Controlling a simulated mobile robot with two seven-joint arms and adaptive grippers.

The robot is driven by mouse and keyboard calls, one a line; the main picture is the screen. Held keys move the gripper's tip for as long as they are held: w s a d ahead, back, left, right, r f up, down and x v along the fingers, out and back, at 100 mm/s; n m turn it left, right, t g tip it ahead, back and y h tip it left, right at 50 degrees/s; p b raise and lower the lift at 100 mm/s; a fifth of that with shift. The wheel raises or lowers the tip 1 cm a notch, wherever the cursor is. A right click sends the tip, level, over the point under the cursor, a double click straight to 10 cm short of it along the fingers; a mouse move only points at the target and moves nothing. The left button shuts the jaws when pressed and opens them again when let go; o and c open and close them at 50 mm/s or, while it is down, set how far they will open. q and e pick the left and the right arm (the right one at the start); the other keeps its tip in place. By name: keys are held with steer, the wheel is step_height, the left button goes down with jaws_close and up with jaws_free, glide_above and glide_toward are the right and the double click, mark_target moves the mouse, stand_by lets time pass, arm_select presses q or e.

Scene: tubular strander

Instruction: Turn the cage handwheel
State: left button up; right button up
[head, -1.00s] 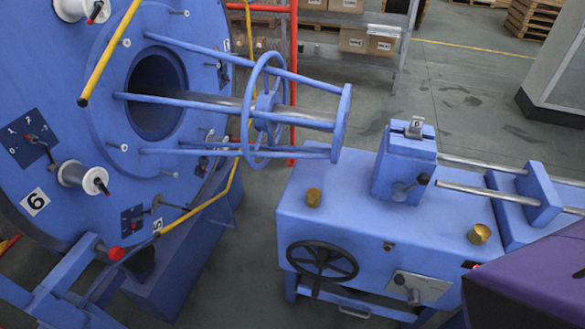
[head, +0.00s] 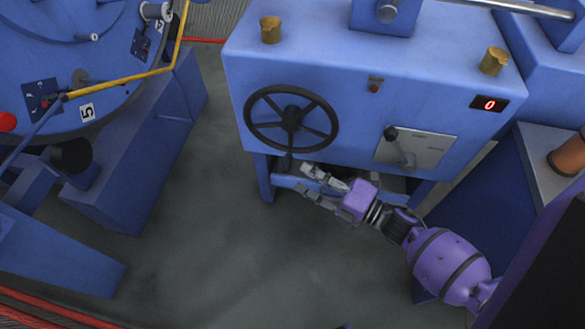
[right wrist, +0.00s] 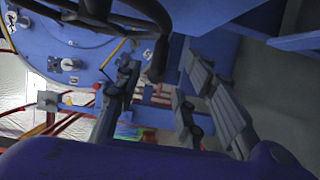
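The black cage handwheel (head: 291,118) is mounted upright on the front of the blue machine housing, with three or more spokes and a handle (head: 288,161) at its bottom. My right gripper (head: 303,180) is just below that handle, its fingers spread and pointing up and left. In the right wrist view the dark handle (right wrist: 158,62) shows between and just beyond the fingertips of the right gripper (right wrist: 160,88). Part of the wheel rim (right wrist: 115,12) crosses the top there. I see no clear contact. My left gripper is not in view.
The blue housing (head: 345,60) carries a lever plate (head: 430,150), brass-coloured caps and a red display (head: 489,104) reading 0. The large blue disc (head: 60,50) with a yellow bar stands at the left. Grey floor (head: 250,250) is free in front.

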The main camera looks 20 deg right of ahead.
mark_target(287, 164)
steer(key=x, duration=0.7)
steer(key=shift+w+a+b, duration=0.1)
steer(key=shift+w+b, duration=0.05)
steer(key=shift+b, duration=0.15)
steer(key=shift+c, duration=0.2)
jaws_close()
